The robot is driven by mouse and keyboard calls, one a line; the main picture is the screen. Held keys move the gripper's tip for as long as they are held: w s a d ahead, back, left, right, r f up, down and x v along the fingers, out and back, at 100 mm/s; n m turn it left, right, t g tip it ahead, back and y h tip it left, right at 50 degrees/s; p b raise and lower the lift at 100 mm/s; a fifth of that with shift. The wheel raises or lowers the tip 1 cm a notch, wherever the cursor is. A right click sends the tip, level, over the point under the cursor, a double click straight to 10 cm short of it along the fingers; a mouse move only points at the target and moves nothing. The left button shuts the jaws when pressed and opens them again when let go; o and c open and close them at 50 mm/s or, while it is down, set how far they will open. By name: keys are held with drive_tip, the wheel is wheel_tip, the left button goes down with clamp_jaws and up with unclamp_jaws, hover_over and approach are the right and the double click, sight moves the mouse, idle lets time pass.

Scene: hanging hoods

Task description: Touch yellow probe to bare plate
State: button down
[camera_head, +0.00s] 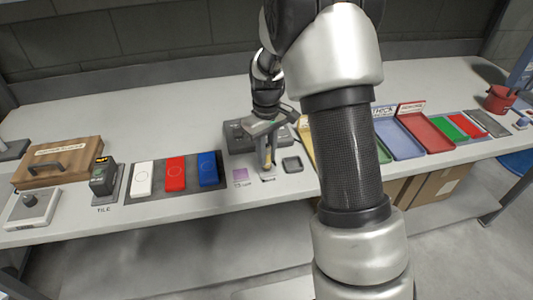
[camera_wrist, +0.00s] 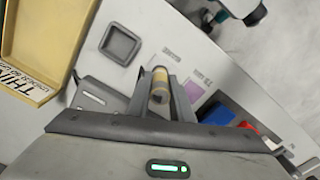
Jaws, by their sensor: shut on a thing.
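My gripper (camera_head: 266,152) points down over the table and is shut on the yellow probe (camera_head: 269,160). In the wrist view the probe (camera_wrist: 160,78) is a short yellowish cylinder with a pale band, between the two grey fingers of my gripper (camera_wrist: 162,92). A pale patch with a small dark label (camera_head: 267,177) lies just in front of the probe tip and seems to be the bare plate. The probe and fingers hide part of it. I cannot tell whether the tip touches it. A purple plate (camera_head: 240,174) lies to its left, also in the wrist view (camera_wrist: 203,80).
A grey device (camera_head: 238,138) stands behind my gripper. A dark square tray (camera_head: 292,164) is close on the right, also in the wrist view (camera_wrist: 121,45). White, red and blue tiles (camera_head: 175,171) lie on a grey mat to the left. Coloured trays (camera_head: 425,133) stand farther right.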

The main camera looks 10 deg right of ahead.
drive_tip(key=shift+f, duration=0.55)
idle(1.1)
drive_tip(key=shift+r+p, duration=2.25)
drive_tip(key=shift+r, duration=1.35)
